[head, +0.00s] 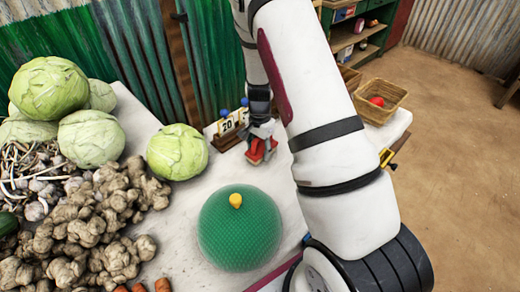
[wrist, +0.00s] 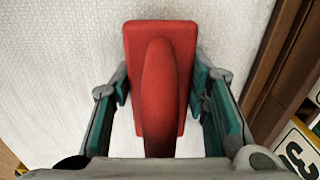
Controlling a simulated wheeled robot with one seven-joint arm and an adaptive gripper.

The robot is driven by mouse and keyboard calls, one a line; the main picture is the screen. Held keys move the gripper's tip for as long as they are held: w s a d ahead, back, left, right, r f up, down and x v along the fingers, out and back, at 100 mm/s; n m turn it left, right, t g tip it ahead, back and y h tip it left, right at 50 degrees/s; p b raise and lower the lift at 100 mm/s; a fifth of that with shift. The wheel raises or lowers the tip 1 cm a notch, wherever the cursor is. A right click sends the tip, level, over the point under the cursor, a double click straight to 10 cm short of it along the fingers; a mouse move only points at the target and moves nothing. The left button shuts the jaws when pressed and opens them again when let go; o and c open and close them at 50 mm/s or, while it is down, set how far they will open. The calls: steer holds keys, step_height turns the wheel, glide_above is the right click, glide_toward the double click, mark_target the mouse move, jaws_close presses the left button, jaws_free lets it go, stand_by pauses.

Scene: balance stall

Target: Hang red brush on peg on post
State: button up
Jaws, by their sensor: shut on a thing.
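The red brush (wrist: 157,75) is a flat red block with a raised red handle along its middle. In the wrist view it lies between the teal finger pads of my gripper (wrist: 161,92), which is shut on it. In the head view my gripper (head: 260,138) points down at the back of the white table, with the red brush (head: 257,152) at its tips. I cannot tell whether the brush touches the table. A brown wooden post (head: 180,70) stands behind, left of my gripper. A small dark nub shows near its top; I cannot tell if it is the peg.
Number cards (head: 229,124) with blue knobs stand just left of my gripper. A cabbage (head: 178,152), ginger and garlic fill the table's left side. A green dome (head: 240,228) with a yellow knob sits in front. A basket (head: 378,101) holding something red is at right.

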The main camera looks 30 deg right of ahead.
steer(key=shift+f, duration=0.1)
steer(key=o, duration=1.3)
steer(key=shift+o, duration=0.2)
